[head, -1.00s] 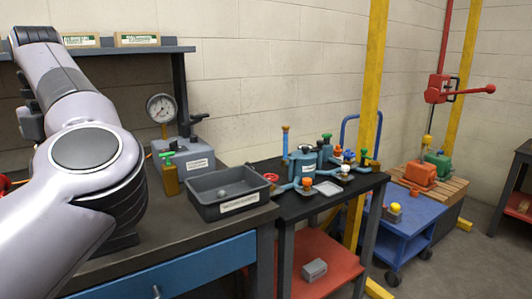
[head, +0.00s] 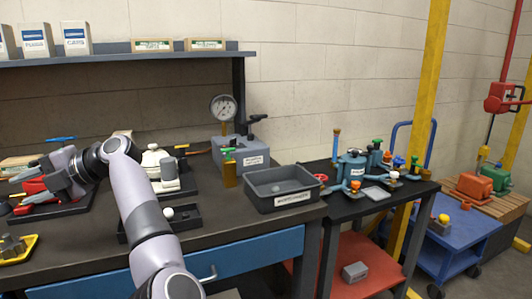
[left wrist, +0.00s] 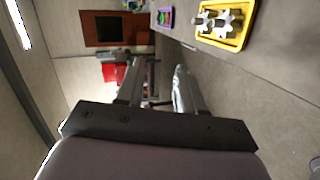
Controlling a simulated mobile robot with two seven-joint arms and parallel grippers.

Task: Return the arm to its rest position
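My left arm comes in from the bottom of the head view, bends over the workbench and points left. My left gripper (head: 42,192) is over the left part of the bench, close to red-handled items; whether it touches them I cannot tell in this view. In the left wrist view the two fingers of my left gripper (left wrist: 158,88) stand apart with nothing held between them. My right arm and gripper are not in view.
The dark workbench (head: 90,258) carries a yellow tray (head: 33,244) with grey parts, also in the left wrist view (left wrist: 241,36). A grey bin (head: 263,196) stands at the right end. A shelf (head: 130,56) runs above. A blue cart (head: 447,243) stands farther right.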

